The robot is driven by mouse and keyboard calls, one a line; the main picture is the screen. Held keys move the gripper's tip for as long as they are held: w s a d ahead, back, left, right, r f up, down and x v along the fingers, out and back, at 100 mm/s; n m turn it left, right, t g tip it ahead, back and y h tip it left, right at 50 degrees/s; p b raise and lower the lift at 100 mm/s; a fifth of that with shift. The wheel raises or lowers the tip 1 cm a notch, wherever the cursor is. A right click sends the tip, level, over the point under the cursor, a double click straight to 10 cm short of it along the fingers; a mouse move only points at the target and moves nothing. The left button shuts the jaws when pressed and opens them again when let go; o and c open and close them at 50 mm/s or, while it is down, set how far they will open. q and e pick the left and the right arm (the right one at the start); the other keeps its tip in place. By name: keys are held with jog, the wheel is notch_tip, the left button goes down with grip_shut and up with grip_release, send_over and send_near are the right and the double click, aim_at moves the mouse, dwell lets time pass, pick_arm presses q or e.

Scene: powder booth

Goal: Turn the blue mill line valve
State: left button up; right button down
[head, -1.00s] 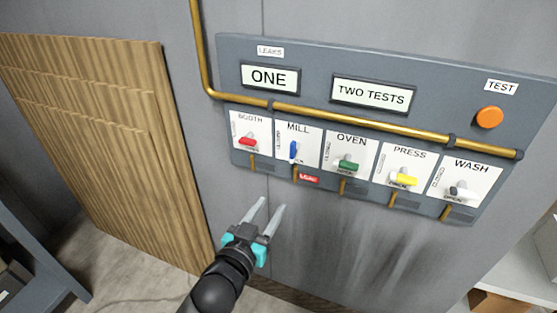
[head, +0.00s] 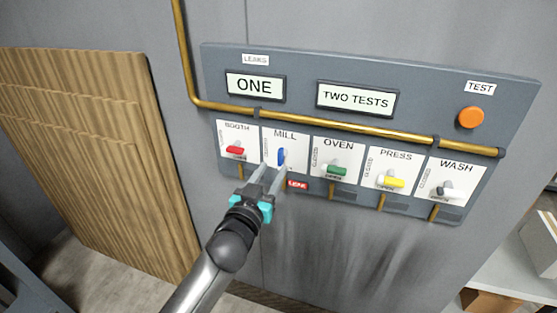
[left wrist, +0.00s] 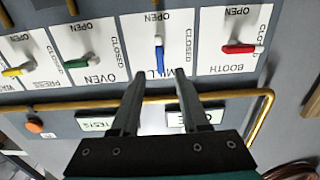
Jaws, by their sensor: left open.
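The blue mill valve handle (head: 281,156) stands upright on the white MILL plate (head: 292,138), second from left on the panel. In the left wrist view, which is upside down, the blue handle (left wrist: 159,48) lies along the plate's length, between the OPEN and CLOSED lettering. My left gripper (head: 269,169) is open at the lower front of the MILL plate. In the left wrist view my left gripper's fingertips (left wrist: 157,75) point at the blue handle, one to each side of its line. I cannot tell whether they touch it. My right gripper is not in view.
A brass pipe (head: 350,128) runs above the plates. A red tag (head: 297,184) hangs below MILL. An orange button (head: 471,117) is at upper right.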

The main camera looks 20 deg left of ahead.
aim_at(279, 158)
pick_arm(q)
jog(key=shift+w+b, duration=0.35)
jog(key=shift+w, duration=2.55)
grip_shut()
